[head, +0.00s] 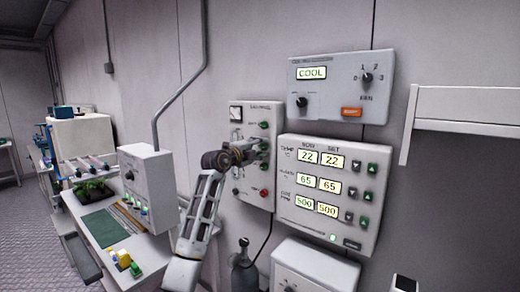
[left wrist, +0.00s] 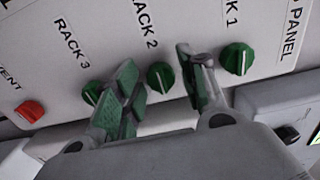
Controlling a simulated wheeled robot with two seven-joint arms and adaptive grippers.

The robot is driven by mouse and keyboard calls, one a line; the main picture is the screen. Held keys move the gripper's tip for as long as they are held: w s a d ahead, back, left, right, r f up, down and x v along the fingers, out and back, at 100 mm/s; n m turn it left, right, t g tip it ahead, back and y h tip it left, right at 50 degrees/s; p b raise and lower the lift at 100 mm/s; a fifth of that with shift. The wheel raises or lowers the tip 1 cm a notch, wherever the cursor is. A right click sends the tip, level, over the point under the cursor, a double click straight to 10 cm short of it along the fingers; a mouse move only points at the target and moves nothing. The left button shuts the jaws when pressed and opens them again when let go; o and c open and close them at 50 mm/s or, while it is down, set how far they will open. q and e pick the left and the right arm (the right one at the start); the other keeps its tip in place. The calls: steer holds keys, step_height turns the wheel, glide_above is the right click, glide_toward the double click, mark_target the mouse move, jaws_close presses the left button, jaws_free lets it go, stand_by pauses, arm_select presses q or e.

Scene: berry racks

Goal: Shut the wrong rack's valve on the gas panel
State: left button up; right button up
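The gas panel (head: 240,170) is a pale box on the wall with a gauge at its top and a column of knobs. In the left wrist view the panel (left wrist: 190,30) shows green knobs labelled RACK 1 (left wrist: 237,58), RACK 2 (left wrist: 160,76) and RACK 3 (left wrist: 90,92), and a red vent knob (left wrist: 29,110). My left gripper (left wrist: 160,92) is open, its fingers on either side of the RACK 2 knob, with a gap to it. One finger partly covers the RACK 3 knob. In the head view my left gripper (head: 255,152) is at the panel's knobs. My right gripper is not in view.
A display panel (head: 290,215) reading 22, 65 and 500 in both columns is right of the gas panel. A COOL/fan panel (head: 330,110) hangs above it. A gas bottle (head: 245,270) stands below. A bench (head: 150,250) with a control box (head: 148,165) is at left.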

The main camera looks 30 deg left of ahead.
arm_select(q)
steer(key=shift+d, duration=0.1)
stand_by(0.3)
steer(key=s+a, duration=0.1)
steer(key=s, duration=1.1)
stand_by(0.3)
stand_by(0.4)
